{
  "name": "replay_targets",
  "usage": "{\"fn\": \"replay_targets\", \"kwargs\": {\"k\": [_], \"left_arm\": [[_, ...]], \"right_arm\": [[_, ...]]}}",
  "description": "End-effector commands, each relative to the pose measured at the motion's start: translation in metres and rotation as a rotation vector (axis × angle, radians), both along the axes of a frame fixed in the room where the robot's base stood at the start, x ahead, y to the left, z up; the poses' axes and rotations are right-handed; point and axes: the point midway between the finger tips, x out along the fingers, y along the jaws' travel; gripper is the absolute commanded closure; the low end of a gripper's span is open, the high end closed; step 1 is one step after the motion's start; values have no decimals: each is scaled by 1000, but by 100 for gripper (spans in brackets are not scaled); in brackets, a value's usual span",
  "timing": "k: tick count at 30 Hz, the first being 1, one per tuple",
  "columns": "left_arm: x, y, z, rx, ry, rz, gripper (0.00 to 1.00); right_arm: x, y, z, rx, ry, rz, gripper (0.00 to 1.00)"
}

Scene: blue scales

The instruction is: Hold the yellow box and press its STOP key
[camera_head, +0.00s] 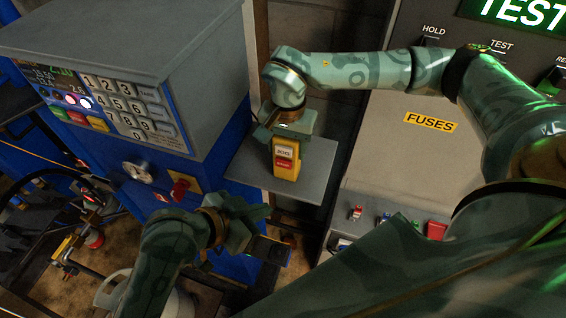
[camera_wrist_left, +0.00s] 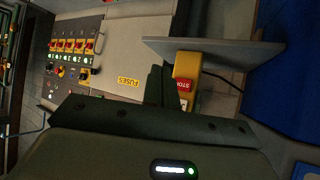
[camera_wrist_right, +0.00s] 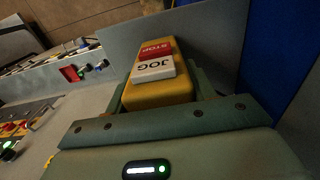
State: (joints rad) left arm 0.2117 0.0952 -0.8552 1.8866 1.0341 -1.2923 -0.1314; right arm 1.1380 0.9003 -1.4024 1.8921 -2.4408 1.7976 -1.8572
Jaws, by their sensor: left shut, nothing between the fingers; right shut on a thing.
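The yellow box (camera_head: 287,170) is upright over the grey shelf, with a white JOG key (camera_wrist_right: 153,69) and a red STOP key (camera_wrist_right: 156,50) on its face. My right gripper (camera_head: 287,132) is shut on the box, one finger on each side, near the JOG end. My left gripper (camera_head: 262,213) is shut and empty, below and in front of the box in the head view. In the left wrist view its closed fingertips (camera_wrist_left: 161,70) appear beside the red STOP key (camera_wrist_left: 183,85). I cannot tell whether they touch it.
The grey shelf (camera_head: 317,155) juts out under the box. A blue scale cabinet with a keypad (camera_head: 125,105) stands at left. A grey panel with a FUSES label (camera_head: 431,122) stands at right. A dark cable (camera_wrist_left: 222,80) runs from the box.

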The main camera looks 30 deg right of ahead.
Motion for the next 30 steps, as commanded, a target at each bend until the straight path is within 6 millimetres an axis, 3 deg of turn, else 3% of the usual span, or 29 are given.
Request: {"fn": "replay_targets", "kwargs": {"k": [8,21,30], "left_arm": [[6,-6,0,-2,1,3,100],[44,-51,0,-1,1,3,100],[57,-66,0,0,1,2,100]], "right_arm": [[0,0,0,1,-1,0,77],[0,0,0,1,-1,0,77],[0,0,0,1,-1,0,77]]}}
